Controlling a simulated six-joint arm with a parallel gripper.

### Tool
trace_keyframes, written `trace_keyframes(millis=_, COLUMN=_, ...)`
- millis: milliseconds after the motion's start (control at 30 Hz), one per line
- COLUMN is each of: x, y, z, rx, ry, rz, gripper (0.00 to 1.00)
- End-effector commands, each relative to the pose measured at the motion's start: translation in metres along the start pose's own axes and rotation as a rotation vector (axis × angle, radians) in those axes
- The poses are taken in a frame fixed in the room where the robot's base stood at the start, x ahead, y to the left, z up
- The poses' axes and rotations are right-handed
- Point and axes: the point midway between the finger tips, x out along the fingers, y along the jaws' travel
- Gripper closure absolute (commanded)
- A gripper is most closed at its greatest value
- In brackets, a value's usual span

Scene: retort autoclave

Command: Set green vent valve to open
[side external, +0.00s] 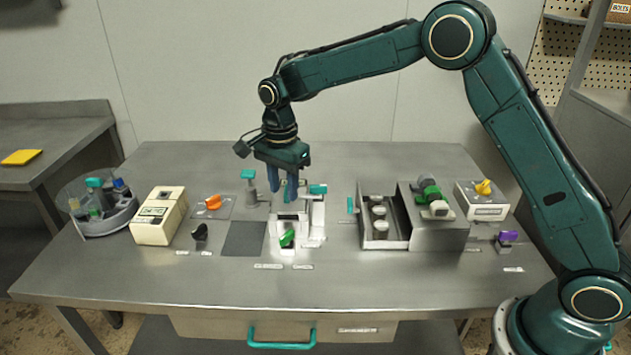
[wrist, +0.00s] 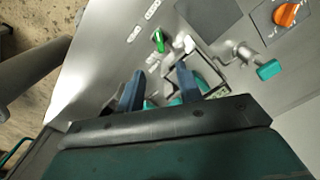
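A green valve handle (side external: 287,237) sits on a bright metal fixture near the middle of the table. It stands tilted and also shows in the wrist view (wrist: 158,41). A second green part (side external: 430,194) is on top of the grey box at the right. I cannot read which one is labelled vent. My gripper (side external: 284,194) points down above the back of the metal fixture, behind the middle green handle and apart from it. In the wrist view its two blue fingers (wrist: 159,92) are spread with nothing held between them.
A teal-handled post (side external: 249,184) stands just left of my gripper. An orange knob (side external: 213,202) and a black knob (side external: 200,232) are further left, near a cream box (side external: 158,217). An open drawer (side external: 384,243) of canisters is at right. The front table strip is clear.

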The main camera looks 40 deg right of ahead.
Motion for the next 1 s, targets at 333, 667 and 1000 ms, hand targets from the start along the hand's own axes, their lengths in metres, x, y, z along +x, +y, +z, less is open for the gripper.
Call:
trace_keyframes(millis=333, x=0.04, y=0.001, z=0.0, rx=-0.001, ry=0.0, rz=0.005, gripper=0.65)
trace_keyframes(millis=667, x=0.09, y=0.001, z=0.0, rx=-0.001, ry=0.0, rz=0.004, gripper=0.65)
trace_keyframes(millis=1000, x=0.127, y=0.001, z=0.0, rx=-0.001, ry=0.0, rz=0.002, gripper=0.65)
